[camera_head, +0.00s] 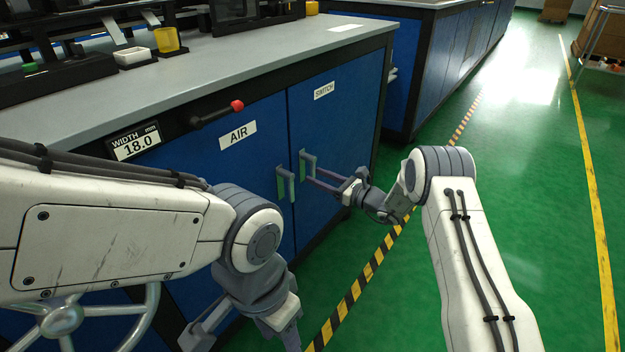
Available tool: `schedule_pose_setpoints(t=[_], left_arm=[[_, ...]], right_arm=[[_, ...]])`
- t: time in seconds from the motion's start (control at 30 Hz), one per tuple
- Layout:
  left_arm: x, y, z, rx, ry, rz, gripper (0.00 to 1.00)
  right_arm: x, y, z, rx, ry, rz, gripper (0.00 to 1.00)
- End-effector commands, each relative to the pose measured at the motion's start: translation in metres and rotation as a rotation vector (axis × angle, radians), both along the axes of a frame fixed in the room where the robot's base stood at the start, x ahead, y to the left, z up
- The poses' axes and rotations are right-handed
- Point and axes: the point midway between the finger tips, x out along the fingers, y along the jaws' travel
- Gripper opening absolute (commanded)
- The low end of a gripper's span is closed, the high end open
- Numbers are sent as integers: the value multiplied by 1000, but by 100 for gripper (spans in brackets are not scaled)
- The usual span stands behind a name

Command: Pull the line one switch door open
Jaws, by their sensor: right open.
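The blue SWITCH door (345,125) is the right-hand door of the near cabinet and looks flush with its front. Its grey upright handle (308,175) is near the door's left edge. My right gripper (313,178) reaches in from the right, its fingers open and level with the handle. The fingertips are at or very close to the handle; I cannot tell whether they touch it. My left gripper (242,335) hangs low at the bottom edge, partly cut off, and its opening is unclear.
The AIR door (245,165) with its own handle (285,184) adjoins on the left. A red-tipped lever (236,106) sticks out above it. A handwheel (62,320) is at the lower left. Green floor with striped tape (372,264) lies clear before the door.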

Motion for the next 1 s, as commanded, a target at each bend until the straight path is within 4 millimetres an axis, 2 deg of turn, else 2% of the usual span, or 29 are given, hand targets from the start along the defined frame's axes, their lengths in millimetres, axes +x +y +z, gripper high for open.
schedule_pose_setpoints(t=[0.2, 0.5, 0.53, 0.6, 0.67, 1.0], left_arm=[[0, 0, -9, 0, 0, 0, 50], [0, 0, -9, 0, 0, 0, 50], [0, 0, -9, 0, 0, 0, 50], [0, 0, -9, 0, 0, 0, 50], [0, 0, -9, 0, 0, 0, 50], [0, 0, -9, 0, 0, 0, 50]], right_arm=[[13, 18, -1, -1, 1, 0, 50], [14, 20, 0, 0, 1, 0, 50], [14, 20, 0, -1, 2, 0, 46], [14, 20, 0, -1, 2, 0, 19], [14, 20, 0, -1, 2, 0, 0], [14, 20, 0, -1, 2, 0, 0]])
